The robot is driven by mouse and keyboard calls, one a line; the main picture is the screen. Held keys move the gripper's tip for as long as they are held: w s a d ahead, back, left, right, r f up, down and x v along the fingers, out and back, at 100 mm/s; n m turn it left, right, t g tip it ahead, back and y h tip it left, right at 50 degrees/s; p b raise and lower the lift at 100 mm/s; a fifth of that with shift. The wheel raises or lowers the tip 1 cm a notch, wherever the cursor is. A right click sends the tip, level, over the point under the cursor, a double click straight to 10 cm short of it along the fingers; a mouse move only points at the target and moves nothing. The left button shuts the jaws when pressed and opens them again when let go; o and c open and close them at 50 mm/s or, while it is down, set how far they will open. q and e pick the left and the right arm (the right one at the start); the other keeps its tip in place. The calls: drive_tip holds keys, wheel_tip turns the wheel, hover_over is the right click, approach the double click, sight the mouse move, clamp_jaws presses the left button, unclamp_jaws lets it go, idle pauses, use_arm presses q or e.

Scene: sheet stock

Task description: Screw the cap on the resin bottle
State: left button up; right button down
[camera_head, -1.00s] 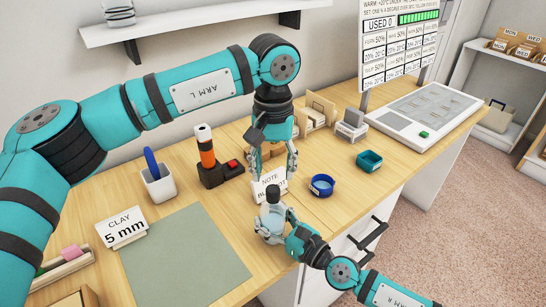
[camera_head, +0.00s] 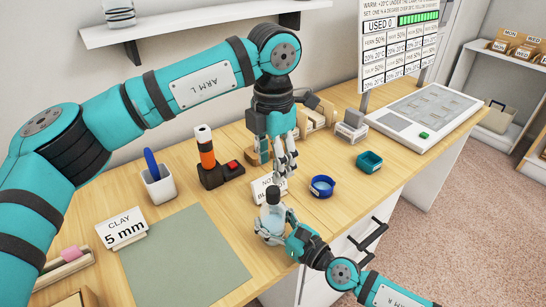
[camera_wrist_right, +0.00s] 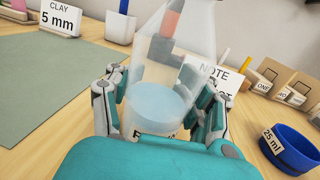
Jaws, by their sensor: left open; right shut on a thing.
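The resin bottle (camera_head: 270,222) is clear with pale blue liquid and stands upright near the table's front edge. It also shows in the right wrist view (camera_wrist_right: 168,75), where its top is cut off. A dark cap (camera_head: 272,196) sits at the top of the bottle; I cannot tell how tightly. My right gripper (camera_head: 272,235) is shut around the bottle's lower body, with a finger on each side in the wrist view. My left gripper (camera_head: 283,172) points down, open, just above and slightly right of the cap, apart from it.
A white note card (camera_head: 266,190) stands behind the bottle, partly hidden. A blue round dish (camera_head: 322,186) marked 25 ml and a teal square dish (camera_head: 369,161) are to the right. An orange-and-black device (camera_head: 209,160) and a pen cup (camera_head: 159,185) stand left. A green mat (camera_head: 185,258) lies in front left.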

sight(273, 189)
use_arm(q)
drive_tip(key=n, duration=0.4)
drive_tip(key=shift+r, duration=0.15)
drive_tip(key=n, duration=0.4)
drive_tip(key=shift+r+n, duration=0.1)
drive_tip(key=shift+n, duration=0.3)
drive_tip(key=shift+f, duration=4)
drive_tip(key=shift+c, duration=0.4)
